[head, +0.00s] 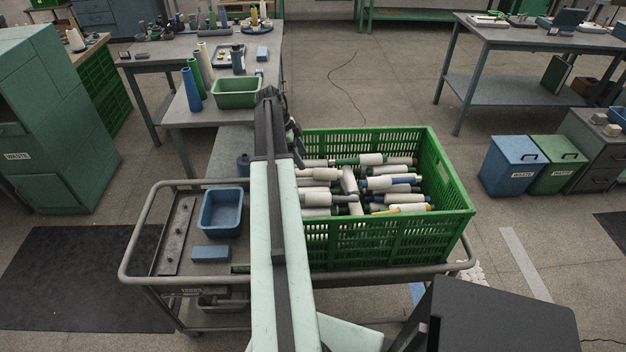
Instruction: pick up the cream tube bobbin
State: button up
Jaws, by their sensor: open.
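A tall cream tube (205,56) stands upright on the table at the back left, among blue and green tubes. Pale bobbins (370,159) lie jumbled in the green crate (440,215), some with blue, green or yellow tube ends. I cannot tell for certain which piece is the cream tube bobbin. My gripper (297,137) is at the far end of my arm, by the crate's back left corner, right of and nearer than the standing tubes. It is open; its fingers are small, dark and partly hidden by my arm, and I see nothing held.
The crate sits on a metal-railed cart (150,225) with a blue bin (222,210) and a blue block (211,253). Blue (513,168) and green waste bins (556,166) stand right. Floor behind the crate is mostly clear.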

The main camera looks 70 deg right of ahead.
aim_at(310, 172)
jog(key=shift+b+x, duration=3.65)
jog(key=shift+x, duration=0.45)
jog(key=shift+s+a+r, duration=0.1)
jog(key=shift+a+r, duration=0.1)
grip_shut()
